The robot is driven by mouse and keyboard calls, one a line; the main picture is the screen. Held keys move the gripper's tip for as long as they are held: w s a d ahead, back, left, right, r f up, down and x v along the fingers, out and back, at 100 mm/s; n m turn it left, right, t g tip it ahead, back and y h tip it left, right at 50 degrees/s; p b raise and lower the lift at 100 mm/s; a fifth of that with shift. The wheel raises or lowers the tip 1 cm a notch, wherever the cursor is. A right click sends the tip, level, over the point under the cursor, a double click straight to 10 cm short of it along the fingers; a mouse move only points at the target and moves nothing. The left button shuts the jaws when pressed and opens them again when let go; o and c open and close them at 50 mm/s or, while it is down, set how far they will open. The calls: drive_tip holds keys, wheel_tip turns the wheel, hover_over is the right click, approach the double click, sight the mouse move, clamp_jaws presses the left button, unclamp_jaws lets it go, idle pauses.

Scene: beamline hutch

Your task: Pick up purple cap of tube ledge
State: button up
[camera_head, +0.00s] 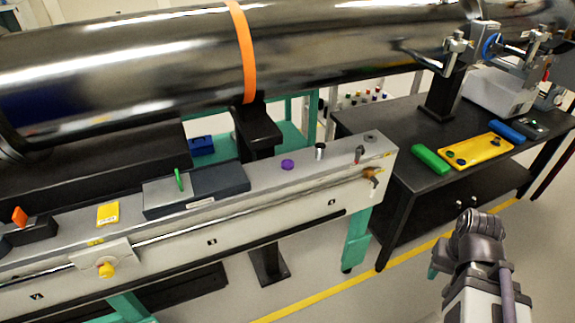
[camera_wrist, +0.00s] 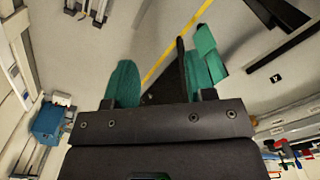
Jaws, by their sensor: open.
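The purple cap (camera_head: 288,164) is a small round piece on the grey ledge (camera_head: 262,178) under the large dark tube (camera_head: 330,55). It sits between the dark grey block and a small black-and-silver cylinder. My gripper (camera_wrist: 163,88) shows in the wrist view with its teal fingers apart and nothing visible between them. In the head view, my arm is at the lower right, away from the ledge, and the gripper is mostly hidden. The cap is not visible in the wrist view.
On the ledge are a dark grey block (camera_head: 220,180), a small cylinder (camera_head: 320,151), a yellow tag (camera_head: 108,213) and a green upright piece (camera_head: 179,180). A black table (camera_head: 395,130) at right bears a yellow tray (camera_head: 476,151) and a green block (camera_head: 430,159). Open floor lies between.

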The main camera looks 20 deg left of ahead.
drive_tip(key=o, duration=0.4)
wheel_tip(320, 180, up, 11)
drive_tip(key=m+y+p, duration=0.2)
drive_tip(key=m+p, duration=0.8)
drive_tip(key=m, duration=0.7)
hover_over(288, 163)
drive_tip(key=d, duration=0.2)
drive_tip(key=f+b, duration=0.3)
drive_tip(key=f, duration=0.1)
drive_tip(key=a+f+b, duration=0.1)
drive_tip(key=f+b, duration=0.2)
drive_tip(key=b, duration=0.1)
drive_tip(key=a+f+b, duration=0.1)
drive_tip(key=f+b, duration=0.2)
drive_tip(key=f, duration=0.1)
drive_tip(key=shift+f+b, duration=0.3)
drive_tip(key=shift+b, duration=0.1)
drive_tip(key=shift+r, duration=0.3)
drive_tip(key=c, duration=1)
